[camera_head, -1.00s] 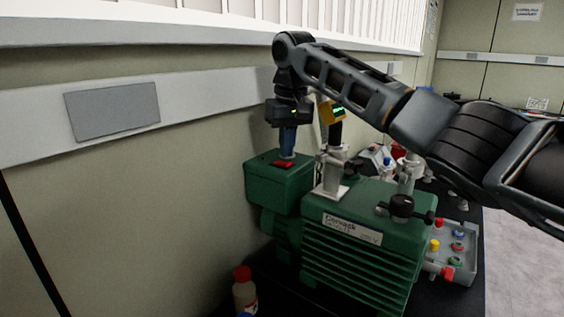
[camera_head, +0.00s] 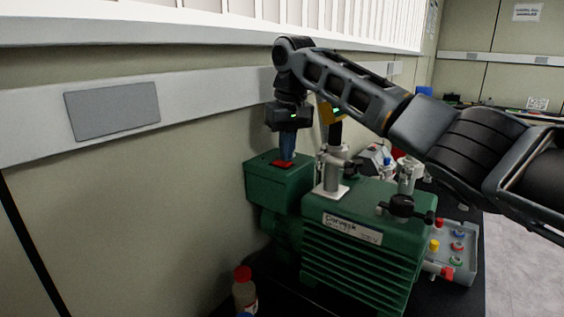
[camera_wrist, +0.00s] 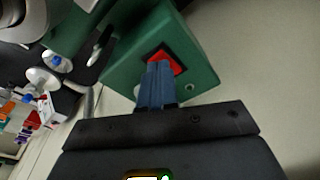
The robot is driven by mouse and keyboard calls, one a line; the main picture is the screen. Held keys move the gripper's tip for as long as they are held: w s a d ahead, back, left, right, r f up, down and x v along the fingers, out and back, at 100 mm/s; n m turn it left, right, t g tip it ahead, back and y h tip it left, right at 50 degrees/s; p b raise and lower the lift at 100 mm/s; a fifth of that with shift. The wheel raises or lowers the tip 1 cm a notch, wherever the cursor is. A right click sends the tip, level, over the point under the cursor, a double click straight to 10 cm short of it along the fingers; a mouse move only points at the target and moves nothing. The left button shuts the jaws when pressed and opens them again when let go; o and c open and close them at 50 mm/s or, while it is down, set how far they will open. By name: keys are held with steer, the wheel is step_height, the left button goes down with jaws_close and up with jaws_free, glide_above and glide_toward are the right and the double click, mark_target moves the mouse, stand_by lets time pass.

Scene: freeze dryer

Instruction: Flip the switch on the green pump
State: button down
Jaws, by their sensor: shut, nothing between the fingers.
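The green pump (camera_head: 365,262) stands on a dark surface by the wall, with a green switch box (camera_head: 270,190) at its back left. The red switch (camera_head: 281,164) is on top of this box; it also shows in the wrist view (camera_wrist: 168,60), set in a dark frame. My gripper (camera_head: 287,160) points down with its blue fingers shut and empty. In the wrist view the fingertips (camera_wrist: 158,64) overlap part of the red switch. They look to be at or very near its surface; I cannot tell contact for sure. Part of the switch is hidden behind the fingers.
A bottle with a red cap (camera_head: 245,291) stands in front left of the pump. A grey tray with coloured knobs (camera_head: 458,250) is to its right. Metal fittings (camera_head: 331,172) rise from the pump just right of my gripper. The wall is close behind.

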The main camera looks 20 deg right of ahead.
steer(key=shift+s+f, duration=0.2)
steer(key=shift+f, duration=0.9)
steer(key=shift+d+r, duration=0.1)
steer(key=shift+w+r, duration=0.15)
steer(key=shift+r, duration=3.55)
